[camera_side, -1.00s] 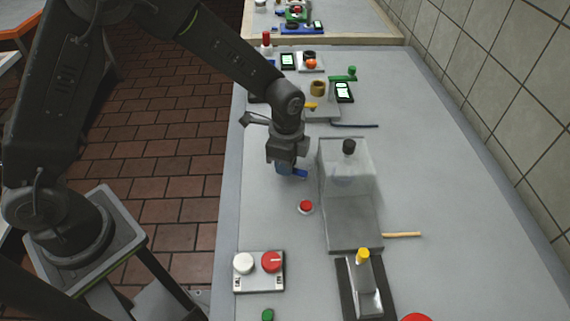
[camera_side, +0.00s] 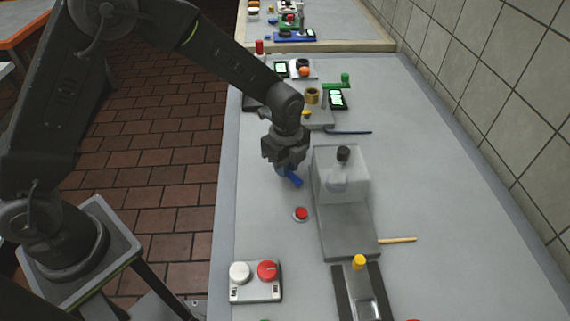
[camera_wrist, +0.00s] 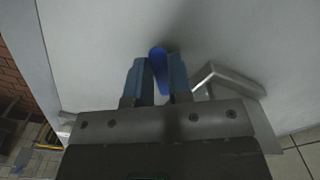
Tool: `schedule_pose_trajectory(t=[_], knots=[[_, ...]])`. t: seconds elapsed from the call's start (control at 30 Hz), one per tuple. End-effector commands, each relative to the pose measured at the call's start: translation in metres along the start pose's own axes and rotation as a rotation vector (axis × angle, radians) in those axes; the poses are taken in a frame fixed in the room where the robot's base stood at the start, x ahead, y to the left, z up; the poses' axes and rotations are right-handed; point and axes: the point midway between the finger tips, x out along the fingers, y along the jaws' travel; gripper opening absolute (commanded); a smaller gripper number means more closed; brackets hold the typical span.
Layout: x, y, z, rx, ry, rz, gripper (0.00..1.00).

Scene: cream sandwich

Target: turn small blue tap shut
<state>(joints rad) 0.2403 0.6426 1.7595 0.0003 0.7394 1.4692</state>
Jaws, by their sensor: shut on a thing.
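The small blue tap (camera_side: 295,179) is on the grey counter, left of the clear box. Its blue handle sticks out from under my gripper (camera_side: 283,168) and points toward the lower right. In the wrist view the blue handle (camera_wrist: 159,68) lies between the two fingers of my gripper (camera_wrist: 157,64), which are shut on it. The tap's body is mostly hidden by the gripper, and its base cannot be made out.
A clear box with a black knob (camera_side: 343,154) stands close to the right of my gripper. A red button (camera_side: 301,214) is in front. A panel with white and red knobs (camera_side: 256,282) lies nearer. The counter's right side (camera_side: 450,180) is mostly clear.

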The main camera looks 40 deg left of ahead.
Motion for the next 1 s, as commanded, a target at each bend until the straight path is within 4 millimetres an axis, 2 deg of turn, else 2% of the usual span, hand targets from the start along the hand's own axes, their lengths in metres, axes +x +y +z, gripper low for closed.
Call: schedule_pose_trajectory(t=[0.33, 0.37, 0.6, 0.87, 1.0], knots=[[0.000, 0.000, -0.001, 0.001, 0.001, -0.001, 0.00], [0.000, 0.000, -0.001, 0.001, 0.001, -0.001, 0.22], [0.000, 0.000, -0.001, 0.001, 0.001, 0.000, 0.45], [-0.001, 0.000, 0.000, 0.001, 0.000, -0.001, 0.45], [-0.013, -0.001, 0.000, 0.001, 0.001, -0.003, 0.45]])
